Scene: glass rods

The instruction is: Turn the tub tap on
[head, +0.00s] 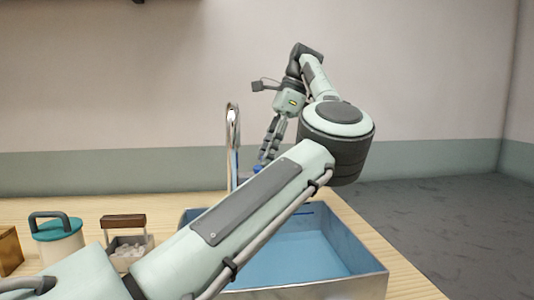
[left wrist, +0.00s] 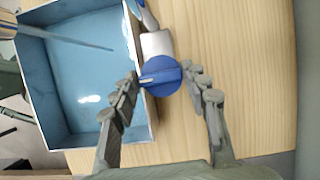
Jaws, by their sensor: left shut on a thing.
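The tub tap has a tall chrome spout (head: 232,130) at the tub's back left. Its round blue knob (left wrist: 160,76) with a pale pointer mark sits beside a pale metal block (left wrist: 156,43) at the tub's edge. The knob also shows small and partly hidden in the head view (head: 257,168). My left gripper (left wrist: 161,80) has its fingers on both sides of the knob and is shut on it. The blue-lined tub (head: 345,288) stands on the table, partly hidden by my left arm. My right gripper is not in view.
A jar with a teal lid (head: 57,230) and a small box of white pieces with a brown handle (head: 126,222) stand left of the tub. A brown block (head: 10,250) is at the far left. A thin rod-like shape (left wrist: 68,37) crosses the tub. Bare table lies right of the knob.

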